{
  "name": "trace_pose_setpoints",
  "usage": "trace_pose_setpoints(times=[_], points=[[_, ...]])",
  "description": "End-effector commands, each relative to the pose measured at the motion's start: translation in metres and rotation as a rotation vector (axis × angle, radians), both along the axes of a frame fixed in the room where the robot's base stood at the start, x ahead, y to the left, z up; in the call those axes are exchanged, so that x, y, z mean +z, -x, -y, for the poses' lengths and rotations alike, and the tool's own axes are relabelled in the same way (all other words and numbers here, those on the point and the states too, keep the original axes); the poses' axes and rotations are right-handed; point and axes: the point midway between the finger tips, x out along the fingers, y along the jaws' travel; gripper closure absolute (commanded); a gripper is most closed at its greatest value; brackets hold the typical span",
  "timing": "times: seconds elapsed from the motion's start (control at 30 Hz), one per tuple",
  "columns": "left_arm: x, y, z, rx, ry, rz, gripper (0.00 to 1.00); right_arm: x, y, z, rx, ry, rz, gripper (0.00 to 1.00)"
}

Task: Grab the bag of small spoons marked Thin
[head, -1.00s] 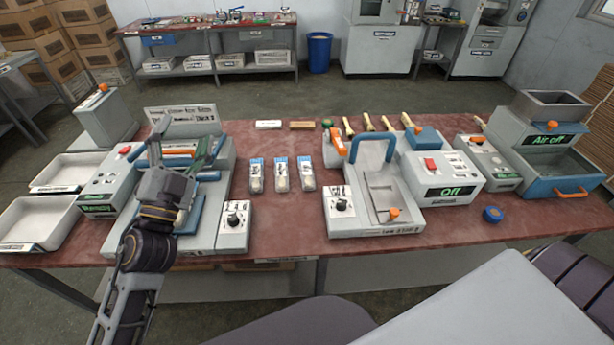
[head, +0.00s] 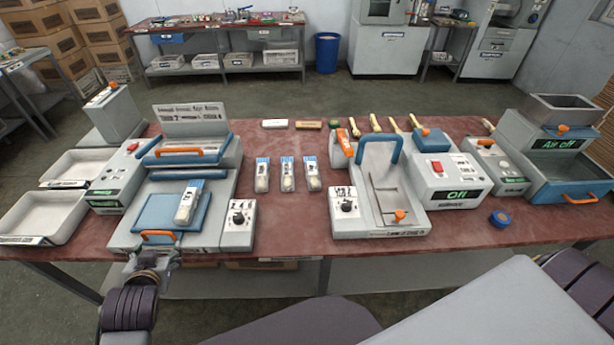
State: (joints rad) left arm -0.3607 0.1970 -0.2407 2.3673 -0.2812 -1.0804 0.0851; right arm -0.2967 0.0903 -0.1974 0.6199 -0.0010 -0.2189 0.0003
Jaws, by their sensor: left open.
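Three small clear bags with blue tops lie in a row on the red table: a left bag (head: 262,175), a middle bag (head: 287,174) and a right bag (head: 312,174). Another similar bag (head: 188,202) lies tilted on the blue pad of the left press (head: 222,197). The print on the bags is too small to read, so I cannot tell which is marked Thin. My left gripper (head: 151,262) is open and empty at the table's front edge, in front of the left press. My right gripper is not in view.
White trays (head: 38,218) stand at the far left. A second press (head: 385,190) with a blue handle stands right of the bags. A blue tape roll (head: 499,218) lies at right. Table around the bags is clear.

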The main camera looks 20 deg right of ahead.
Motion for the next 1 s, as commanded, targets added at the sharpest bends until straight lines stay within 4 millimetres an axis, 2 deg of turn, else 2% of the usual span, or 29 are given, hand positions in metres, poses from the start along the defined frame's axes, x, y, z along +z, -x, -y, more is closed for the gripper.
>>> trace_pose_setpoints(times=[0.03, 0.37, 0.5, 0.63, 0.87, 1.0], points=[[-0.013, 0.011, -0.003, 0.011, 0.013, -0.054, 0.31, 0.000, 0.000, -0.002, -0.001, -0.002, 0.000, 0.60], [-0.091, 0.077, -0.011, 0.049, 0.080, -0.375, 0.31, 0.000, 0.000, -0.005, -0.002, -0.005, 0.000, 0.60], [-0.134, 0.108, -0.012, 0.056, 0.108, -0.518, 0.31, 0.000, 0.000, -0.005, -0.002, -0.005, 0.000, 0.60], [-0.164, 0.123, -0.011, 0.057, 0.124, -0.591, 0.31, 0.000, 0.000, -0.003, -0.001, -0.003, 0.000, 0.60], [-0.217, 0.138, -0.010, 0.058, 0.137, -0.667, 0.31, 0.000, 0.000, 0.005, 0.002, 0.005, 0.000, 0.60], [-0.256, 0.144, -0.010, 0.059, 0.139, -0.697, 0.31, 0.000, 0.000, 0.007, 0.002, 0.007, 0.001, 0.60]])
